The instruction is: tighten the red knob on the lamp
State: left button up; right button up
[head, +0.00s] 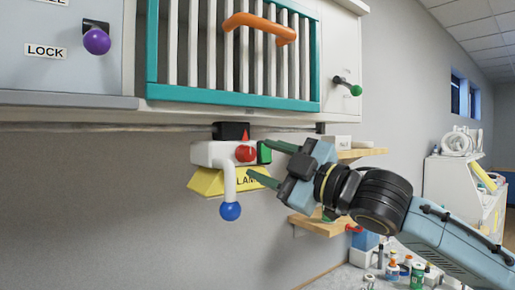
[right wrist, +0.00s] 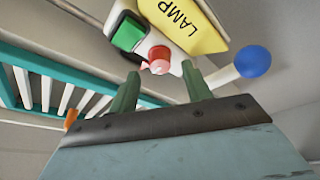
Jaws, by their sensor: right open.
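The red knob (head: 246,153) is on the front of the white lamp body (head: 210,153), with a small red pointer (head: 245,138) just above it. The knob also shows in the right wrist view (right wrist: 159,53), between and beyond the fingertips. My right gripper (head: 259,159) reaches in from the right, its two green fingers open and apart, one higher and one lower. It holds nothing; I cannot tell whether a finger touches the knob. The yellow lamp sign (head: 206,184) is below the body, its lettering partly covered in the head view. My left gripper is not in view.
A green block (head: 265,152) is right of the knob, near the upper finger. A blue ball (head: 230,211) hangs on a white lever below. A teal-framed grille (head: 226,97) with an orange handle (head: 258,25) is above. Wooden shelves (head: 323,225) stand behind my right arm.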

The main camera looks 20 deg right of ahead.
aim_at(247, 154)
jog(key=shift+p+x, duration=0.3)
jog(key=shift+x, duration=1.05)
jog(key=shift+c, duration=0.4)
jog(key=c, duration=0.9)
jog(key=shift+f, duration=0.1)
